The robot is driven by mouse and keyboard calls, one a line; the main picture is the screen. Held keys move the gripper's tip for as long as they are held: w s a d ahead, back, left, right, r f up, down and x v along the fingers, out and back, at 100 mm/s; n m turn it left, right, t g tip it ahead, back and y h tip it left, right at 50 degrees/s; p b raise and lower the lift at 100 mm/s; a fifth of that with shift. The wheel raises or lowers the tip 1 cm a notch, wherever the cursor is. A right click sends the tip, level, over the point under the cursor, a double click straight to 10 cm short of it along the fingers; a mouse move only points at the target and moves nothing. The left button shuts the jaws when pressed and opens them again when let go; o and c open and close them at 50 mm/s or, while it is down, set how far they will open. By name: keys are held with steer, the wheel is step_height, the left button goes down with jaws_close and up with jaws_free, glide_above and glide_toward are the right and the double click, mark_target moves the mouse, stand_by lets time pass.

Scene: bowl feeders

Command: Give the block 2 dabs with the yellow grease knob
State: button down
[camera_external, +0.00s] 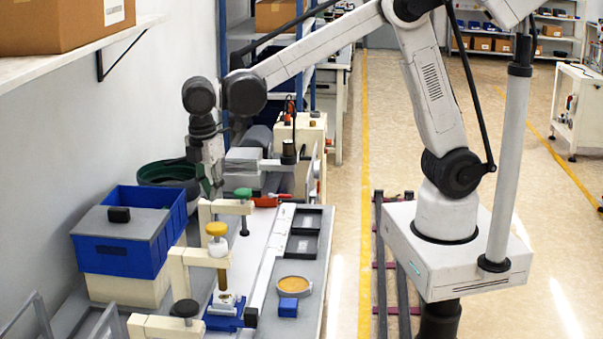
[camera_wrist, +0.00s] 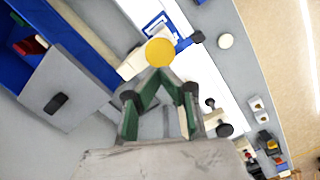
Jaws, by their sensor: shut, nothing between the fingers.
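The yellow grease knob (camera_external: 216,229) stands upright in a beige bracket, with a white collar and a brownish shaft below it. The shaft reaches down toward a small pale block (camera_external: 228,299) in a blue fixture (camera_external: 222,321); I cannot tell whether they touch. My gripper (camera_external: 214,192) is shut and empty, pointing down above and behind the knob. In the wrist view the closed green fingertips (camera_wrist: 160,75) lie just below the yellow knob (camera_wrist: 160,52) in the picture, apparently apart from it. The blue fixture (camera_wrist: 158,25) shows beyond the knob, its block mostly hidden.
A green knob (camera_external: 243,192) and a black knob (camera_external: 186,308) sit on neighbouring beige brackets. A blue block (camera_external: 288,307) and a round dish (camera_external: 295,284) lie to the right. Blue bins (camera_external: 125,255) stand left. The bench's right side has some free room.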

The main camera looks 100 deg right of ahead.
mark_target(216, 226)
steer(key=shift+s+d+f+b, duration=0.15)
steer(key=shift+f+b, duration=0.6)
steer(key=shift+f, duration=0.95)
steer(key=shift+s+d+f+b, duration=0.1)
steer(key=shift+f+b, duration=0.65)
steer(key=shift+f, duration=0.9)
